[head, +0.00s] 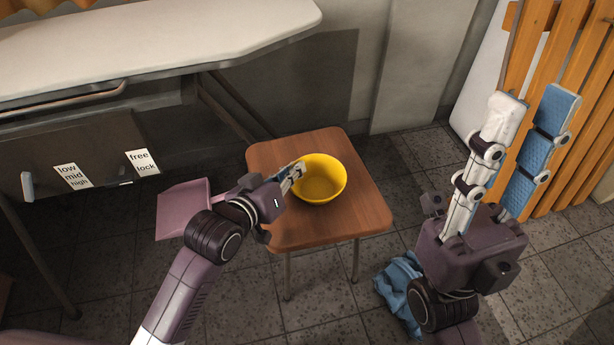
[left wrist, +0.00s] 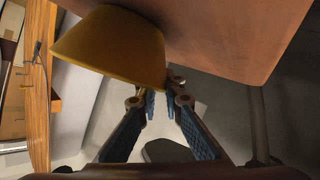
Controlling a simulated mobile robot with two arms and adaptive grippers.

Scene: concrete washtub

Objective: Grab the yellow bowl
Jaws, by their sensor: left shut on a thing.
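The yellow bowl (head: 322,180) stands upright on the wooden stool (head: 345,212). My left gripper (head: 297,171) reaches in from the left and is shut on the bowl's left rim. In the left wrist view the bowl (left wrist: 115,45) fills the upper left, and the fingers (left wrist: 163,98) come together at its edge. The exact contact at the fingertips is partly hidden. My right gripper (head: 531,103) is raised at the right, away from the stool, with its fingers spread and nothing between them.
An ironing board (head: 150,35) extends over the upper left. A pink dustpan-like object (head: 183,208) lies left of the stool. A blue cloth (head: 397,290) is on the tiled floor below my right gripper. Orange wooden slats (head: 575,110) lean at the right.

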